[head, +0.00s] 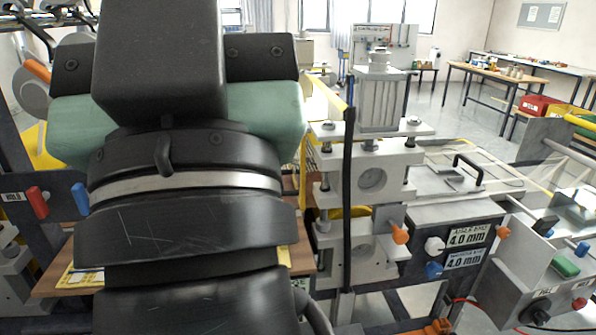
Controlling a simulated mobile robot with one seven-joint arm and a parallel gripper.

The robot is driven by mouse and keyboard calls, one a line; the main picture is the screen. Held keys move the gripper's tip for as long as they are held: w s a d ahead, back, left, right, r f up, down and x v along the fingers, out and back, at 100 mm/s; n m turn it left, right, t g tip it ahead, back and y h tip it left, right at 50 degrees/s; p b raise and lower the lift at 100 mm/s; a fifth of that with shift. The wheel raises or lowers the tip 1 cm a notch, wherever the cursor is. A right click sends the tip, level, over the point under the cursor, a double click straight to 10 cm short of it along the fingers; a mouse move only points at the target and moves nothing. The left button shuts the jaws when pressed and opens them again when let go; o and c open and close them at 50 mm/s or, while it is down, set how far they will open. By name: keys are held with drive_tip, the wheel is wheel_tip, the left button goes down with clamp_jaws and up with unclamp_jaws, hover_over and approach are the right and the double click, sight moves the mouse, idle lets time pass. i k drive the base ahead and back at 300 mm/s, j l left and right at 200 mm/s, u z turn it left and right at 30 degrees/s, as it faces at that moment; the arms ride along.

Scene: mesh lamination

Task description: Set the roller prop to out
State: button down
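I cannot pick out the roller prop with certainty; no part in view carries a readable label naming it. An orange-tipped handle (400,234) sits on a grey block at the front of the roller stand (372,180), right of my arm. A red handle (37,202) and a blue handle (80,198) stand on the dark left frame, by a small white label. My black and green arm fills the left middle and hides much of the machine. My gripper's fingers do not show.
White and blue knobs sit beside two "4.0 mm" plates (466,248). A control box (545,285) with green and red buttons stands at the lower right. A flat panel with a black handle (468,170) lies behind. Tables with bins (535,106) are farther back; floor between is open.

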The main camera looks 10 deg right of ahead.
sight(389, 217)
drive_tip(key=i+l, duration=0.1)
drive_tip(key=l, duration=0.65)
drive_tip(key=i+l, duration=0.15)
drive_tip(key=l, duration=0.25)
drive_tip(key=i+l+z, duration=0.1)
drive_tip(key=l, duration=0.25)
